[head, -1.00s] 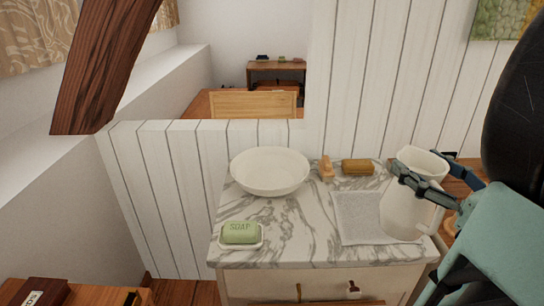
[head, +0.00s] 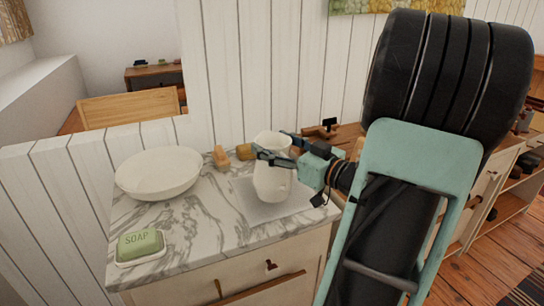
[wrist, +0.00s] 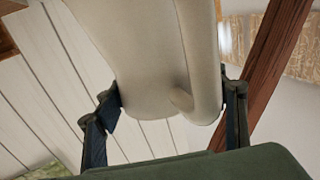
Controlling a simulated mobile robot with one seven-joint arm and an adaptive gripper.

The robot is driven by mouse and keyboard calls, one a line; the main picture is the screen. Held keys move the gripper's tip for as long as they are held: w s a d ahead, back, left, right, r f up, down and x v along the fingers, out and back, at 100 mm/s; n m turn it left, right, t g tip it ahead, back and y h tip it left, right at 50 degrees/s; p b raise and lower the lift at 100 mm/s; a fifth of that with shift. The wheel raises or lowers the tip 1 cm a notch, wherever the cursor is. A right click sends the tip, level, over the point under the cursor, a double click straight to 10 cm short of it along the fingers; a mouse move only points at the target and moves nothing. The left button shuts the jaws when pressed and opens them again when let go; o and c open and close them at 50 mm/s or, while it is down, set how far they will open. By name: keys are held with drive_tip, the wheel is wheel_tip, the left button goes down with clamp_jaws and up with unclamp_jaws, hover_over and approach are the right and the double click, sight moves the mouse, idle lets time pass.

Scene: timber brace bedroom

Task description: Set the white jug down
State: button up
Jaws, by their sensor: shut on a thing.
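The white jug (head: 272,182) is upright over the pale cloth (head: 293,207) on the right part of the marble washstand top. Its base is close to the cloth; I cannot tell whether it touches. My gripper (head: 274,150) comes from the right and is shut on the jug's upper part, one finger on each side. In the wrist view the jug (wrist: 150,60) fills the middle between the two fingers (wrist: 170,108), with its handle (wrist: 203,70) on the right. The jug hides part of the cloth.
A white basin (head: 158,173) stands at the back left of the marble top (head: 205,222). Green soap on a dish (head: 140,246) is at the front left. A wooden brush (head: 221,157) and a yellow-brown block (head: 244,152) lie behind the jug. The front middle is clear.

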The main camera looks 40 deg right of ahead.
sight(277, 173)
wheel_tip(277, 173, down, 3)
drive_tip(key=shift+s+r+b, duration=0.1)
drive_tip(key=shift+r+b, duration=0.1)
drive_tip(key=shift+b, duration=0.1)
drive_tip(key=shift+s+a+f, duration=0.15)
drive_tip(key=shift+f, duration=0.65)
drive_tip(key=o, duration=1.7)
drive_tip(key=shift+f, duration=0.15)
drive_tip(key=shift+o, duration=2)
drive_tip(key=shift+r, duration=0.2)
